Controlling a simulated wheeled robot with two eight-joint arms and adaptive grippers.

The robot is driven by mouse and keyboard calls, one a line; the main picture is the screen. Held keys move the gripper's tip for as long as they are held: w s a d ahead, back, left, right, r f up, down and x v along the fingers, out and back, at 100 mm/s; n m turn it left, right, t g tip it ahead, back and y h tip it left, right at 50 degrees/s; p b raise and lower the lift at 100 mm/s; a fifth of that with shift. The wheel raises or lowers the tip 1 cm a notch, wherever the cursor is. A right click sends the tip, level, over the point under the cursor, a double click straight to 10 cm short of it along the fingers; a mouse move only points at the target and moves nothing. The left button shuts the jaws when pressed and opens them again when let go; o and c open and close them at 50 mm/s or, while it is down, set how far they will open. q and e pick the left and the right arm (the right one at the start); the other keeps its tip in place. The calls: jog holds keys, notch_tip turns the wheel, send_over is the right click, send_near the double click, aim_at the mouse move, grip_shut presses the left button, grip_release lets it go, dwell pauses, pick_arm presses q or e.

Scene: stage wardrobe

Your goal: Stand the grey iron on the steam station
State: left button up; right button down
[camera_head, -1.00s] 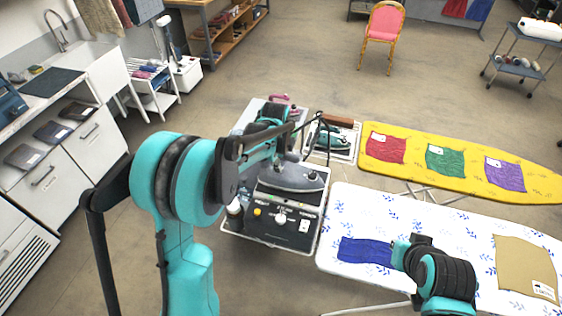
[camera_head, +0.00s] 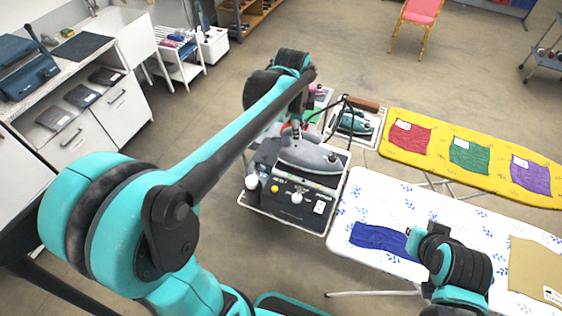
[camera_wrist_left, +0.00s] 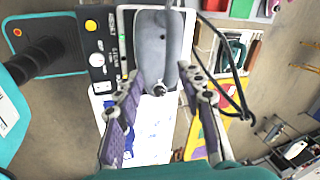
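The grey iron (camera_head: 310,155) lies on the top of the steam station (camera_head: 292,192), a dark box with a control panel on a stand. The station's panel (camera_wrist_left: 97,45) also shows in the wrist view. My right arm is over the white board; its fingers are hidden.
A white patterned ironing board (camera_head: 400,200) holds blue and tan cloths. A yellow board (camera_head: 480,160) with red, green and purple cloths lies behind. A second, teal iron (camera_head: 354,122) sits on a tray beyond the station. A black cord (camera_head: 345,105) arches beside the grey iron.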

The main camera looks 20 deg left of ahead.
pick_arm(q)
jog(key=s+f+n+t, duration=0.1)
jog(key=s+n+t, duration=0.1)
jog(key=s+n, duration=0.5)
jog(key=s+f+n+t, duration=0.1)
jog(key=s+n+t, duration=0.1)
jog(key=s+n, duration=0.6)
jog(key=s, duration=0.4)
jog(key=shift+s+f, duration=0.3)
jog(key=shift+s, duration=0.05)
pick_arm(e)
jog(key=shift+s, duration=0.2)
